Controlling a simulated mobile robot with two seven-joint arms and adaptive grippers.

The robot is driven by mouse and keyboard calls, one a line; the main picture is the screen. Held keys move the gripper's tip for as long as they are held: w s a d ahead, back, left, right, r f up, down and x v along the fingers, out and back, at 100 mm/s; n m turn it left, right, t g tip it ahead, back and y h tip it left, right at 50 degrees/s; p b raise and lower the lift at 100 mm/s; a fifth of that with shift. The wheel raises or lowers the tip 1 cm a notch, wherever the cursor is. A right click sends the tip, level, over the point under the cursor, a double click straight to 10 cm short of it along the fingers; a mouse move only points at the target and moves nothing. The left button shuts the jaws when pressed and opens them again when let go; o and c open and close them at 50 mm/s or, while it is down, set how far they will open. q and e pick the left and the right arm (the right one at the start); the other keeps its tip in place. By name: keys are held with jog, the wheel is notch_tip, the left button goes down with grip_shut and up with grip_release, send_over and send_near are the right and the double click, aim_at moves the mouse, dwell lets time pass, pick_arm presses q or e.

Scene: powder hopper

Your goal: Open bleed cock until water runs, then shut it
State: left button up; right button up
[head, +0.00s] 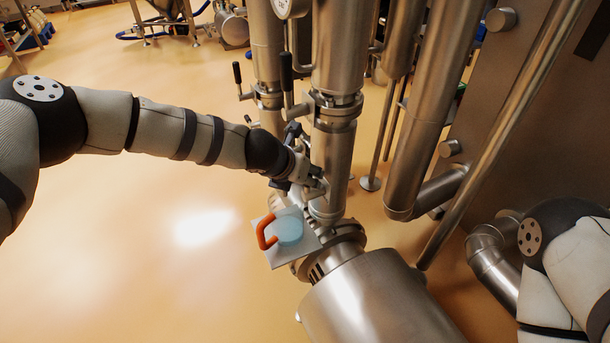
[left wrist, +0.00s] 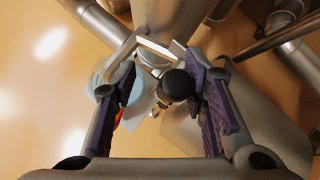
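My left gripper (head: 300,182) is beside the lower part of the vertical steel pipe (head: 331,160). In the left wrist view its purple-padded fingers (left wrist: 165,88) stand apart. A round black knob (left wrist: 176,84), seemingly on the bleed cock, lies between them, close to the right finger, with a clear gap to the left finger. A bent bright metal piece (left wrist: 155,47) shows just beyond the knob. The cock's body is largely hidden by my gripper in the head view. I see no running water. My right gripper is out of view.
A light-blue cup (head: 290,230) with an orange handle (head: 264,232) is on a small metal plate (head: 308,250) below my left gripper. A large steel cylinder (head: 375,300) lies below. Black-handled valves (head: 286,72) and more pipes (head: 425,140) stand close by. The floor at left is clear.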

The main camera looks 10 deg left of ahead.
pick_arm(q)
jog(key=shift+s+d, duration=0.1)
jog(key=v, duration=1.2)
